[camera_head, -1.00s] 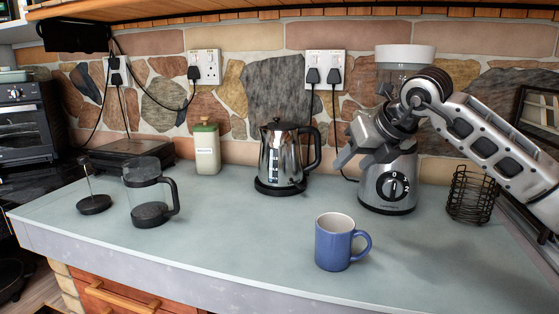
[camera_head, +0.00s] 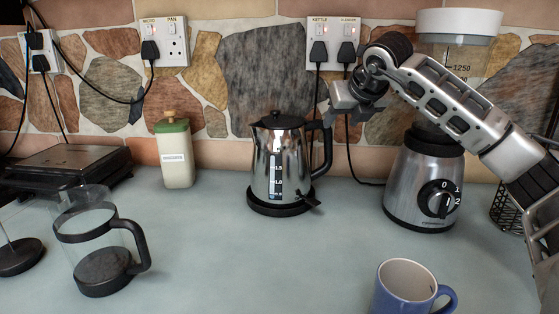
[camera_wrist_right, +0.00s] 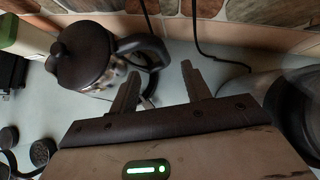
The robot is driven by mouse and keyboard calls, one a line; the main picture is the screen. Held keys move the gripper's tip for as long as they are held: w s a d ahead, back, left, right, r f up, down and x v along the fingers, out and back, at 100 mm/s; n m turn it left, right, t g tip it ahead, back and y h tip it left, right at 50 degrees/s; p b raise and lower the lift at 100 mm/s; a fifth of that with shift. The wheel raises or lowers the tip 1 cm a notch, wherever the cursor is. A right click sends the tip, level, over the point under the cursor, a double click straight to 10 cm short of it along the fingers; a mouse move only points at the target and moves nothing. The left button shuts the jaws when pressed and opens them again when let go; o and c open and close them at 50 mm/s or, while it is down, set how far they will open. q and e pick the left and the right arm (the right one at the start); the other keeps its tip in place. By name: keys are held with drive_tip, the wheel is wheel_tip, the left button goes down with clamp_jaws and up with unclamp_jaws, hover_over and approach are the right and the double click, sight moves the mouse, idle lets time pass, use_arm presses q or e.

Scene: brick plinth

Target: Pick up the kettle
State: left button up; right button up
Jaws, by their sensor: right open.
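The kettle (camera_head: 268,165) is shiny steel with a black lid and a black handle on its right side. It stands upright on its round black base (camera_head: 278,207) on the worktop. My right gripper (camera_head: 335,112) is in the air by the top right of the kettle, close to the handle. In the right wrist view the kettle (camera_wrist_right: 85,62) is at upper left, its handle extending toward my open right gripper (camera_wrist_right: 160,82). The jaws are empty there, with the handle beyond their tips. My left gripper is not in view.
A blender (camera_head: 425,185) stands right of the kettle, behind my right arm. A blue mug (camera_head: 402,290) is at the front right. A green-lidded canister (camera_head: 175,158) and a glass press jug (camera_head: 97,250) stand to the left. The worktop in front of the kettle is clear.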

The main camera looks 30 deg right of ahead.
sight(330, 137)
drive_tip(key=x, duration=0.6)
drive_tip(key=p+x, duration=0.1)
drive_tip(key=x, duration=0.4)
drive_tip(key=shift+s+f, duration=0.1)
drive_tip(key=shift+f, duration=0.1)
drive_tip(key=shift+c, duration=0.3)
clamp_jaws()
drive_tip(key=shift+r, duration=0.2)
idle(0.5)
